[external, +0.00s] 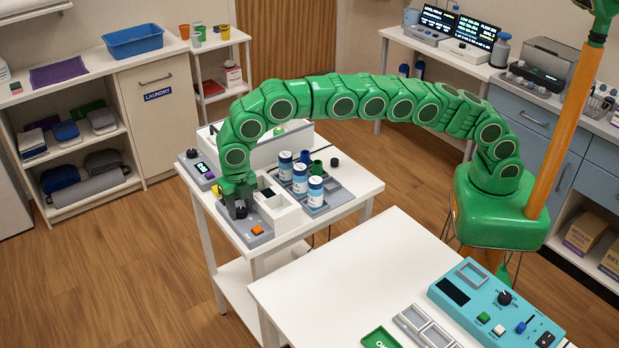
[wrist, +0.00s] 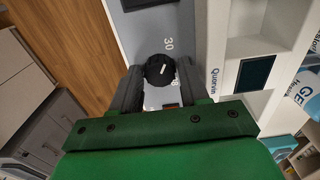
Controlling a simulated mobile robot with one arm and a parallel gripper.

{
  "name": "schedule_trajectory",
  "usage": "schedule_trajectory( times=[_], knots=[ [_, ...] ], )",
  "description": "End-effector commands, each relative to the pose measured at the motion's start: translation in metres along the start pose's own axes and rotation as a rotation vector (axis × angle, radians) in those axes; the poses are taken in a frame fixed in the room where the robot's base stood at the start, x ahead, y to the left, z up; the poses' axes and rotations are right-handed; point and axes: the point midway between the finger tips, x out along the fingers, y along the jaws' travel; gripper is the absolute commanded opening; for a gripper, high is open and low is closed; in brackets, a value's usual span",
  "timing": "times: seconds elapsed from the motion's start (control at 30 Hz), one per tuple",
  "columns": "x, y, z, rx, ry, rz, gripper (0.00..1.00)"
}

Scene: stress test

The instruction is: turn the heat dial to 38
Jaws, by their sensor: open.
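A black round dial (wrist: 157,72) with a short white mark sits on a grey panel (wrist: 150,28) in the wrist view. The printed number 30 stands just above it; other scale numbers are hidden or unreadable. My gripper (wrist: 160,80) is open, with one dark finger on each side of the dial; I cannot tell whether they touch it. In the external view my gripper (external: 238,210) points down at the grey panel (external: 262,240) on the white table, and the dial cannot be made out clearly there. An orange button (external: 258,231) is beside my gripper.
A white box (external: 282,212) stands right of my gripper, its wall close by in the wrist view. Several blue-and-white bottles (external: 300,178) stand in a grey tray (external: 338,190) behind it. A teal control box (external: 480,292) with its own dial (external: 505,297) lies on the front table.

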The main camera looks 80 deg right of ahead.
Motion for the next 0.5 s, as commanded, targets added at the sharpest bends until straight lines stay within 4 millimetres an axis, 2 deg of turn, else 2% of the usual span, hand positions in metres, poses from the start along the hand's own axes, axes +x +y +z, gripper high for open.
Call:
schedule_trajectory(
  times=[0.13, 0.4, 0.5],
  knots=[
    [-0.0003, 0.0002, -0.0001, 0.0, 0.0, 0.0, 0.45],
    [-0.0002, 0.0002, -0.0001, 0.0, 0.0, 0.0, 0.04],
    [-0.0001, 0.0001, -0.0001, 0.002, 0.0, 0.0, 0.04]
  ],
)
